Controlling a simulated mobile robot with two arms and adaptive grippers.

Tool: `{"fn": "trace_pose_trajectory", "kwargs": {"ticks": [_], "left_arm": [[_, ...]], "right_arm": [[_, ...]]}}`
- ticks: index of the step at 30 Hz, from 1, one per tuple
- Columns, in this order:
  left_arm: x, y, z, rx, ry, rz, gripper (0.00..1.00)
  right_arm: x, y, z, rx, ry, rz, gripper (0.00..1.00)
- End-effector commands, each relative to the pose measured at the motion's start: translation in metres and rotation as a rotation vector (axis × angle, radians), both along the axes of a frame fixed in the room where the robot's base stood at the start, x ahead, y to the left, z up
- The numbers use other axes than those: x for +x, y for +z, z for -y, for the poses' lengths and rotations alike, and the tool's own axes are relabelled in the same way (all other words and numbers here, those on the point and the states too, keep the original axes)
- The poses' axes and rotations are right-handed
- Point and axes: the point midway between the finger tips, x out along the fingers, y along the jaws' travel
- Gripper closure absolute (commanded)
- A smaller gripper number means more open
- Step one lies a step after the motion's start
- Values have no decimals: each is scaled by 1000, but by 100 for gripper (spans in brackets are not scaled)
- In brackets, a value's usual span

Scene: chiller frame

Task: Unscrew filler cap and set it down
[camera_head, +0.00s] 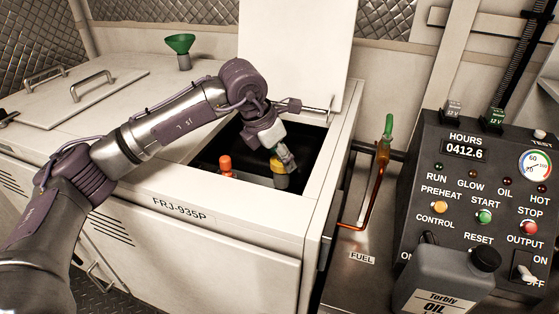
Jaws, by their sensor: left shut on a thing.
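The yellow filler cap (279,179) sits inside the dark opening in the top of the white cabinet. My left gripper (284,166) reaches down into the opening from above and is shut on the cap. The fingers hide the cap's upper part. I cannot tell whether the cap is seated on its neck or lifted off it. My right gripper is not in view.
An orange-topped part (226,166) stands left of the cap in the opening. The raised lid (293,55) stands behind. A green funnel (181,48) is on the cabinet top. The control panel (470,178) and oil jug (440,280) are at right.

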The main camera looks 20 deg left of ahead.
Motion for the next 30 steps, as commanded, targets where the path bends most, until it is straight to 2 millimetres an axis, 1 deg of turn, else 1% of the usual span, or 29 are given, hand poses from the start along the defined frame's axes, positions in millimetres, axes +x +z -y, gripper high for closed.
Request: {"fn": "trace_pose_trajectory", "kwargs": {"ticks": [1, 6, 9, 15, 16, 20, 21, 30], "left_arm": [[-1, -4, 2, 1, 60, 1, 90], [-2, -3, 2, 1, 253, -3, 90], [-2, -2, 2, -1, 301, -3, 90], [-2, -2, 1, -1, 307, -6, 90], [-2, -2, 1, 0, 307, -6, 44], [-2, -2, 1, 0, 306, -5, 23], [-2, -1, 1, 0, 306, -5, 20], [-1, -1, 1, -1, 292, -5, 20]], "right_arm": [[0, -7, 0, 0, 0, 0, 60], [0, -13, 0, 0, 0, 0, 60], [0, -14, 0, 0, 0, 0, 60], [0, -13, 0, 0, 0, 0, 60], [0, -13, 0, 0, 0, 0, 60], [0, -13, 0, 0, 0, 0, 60], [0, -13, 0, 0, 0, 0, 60], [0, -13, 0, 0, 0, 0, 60]]}}
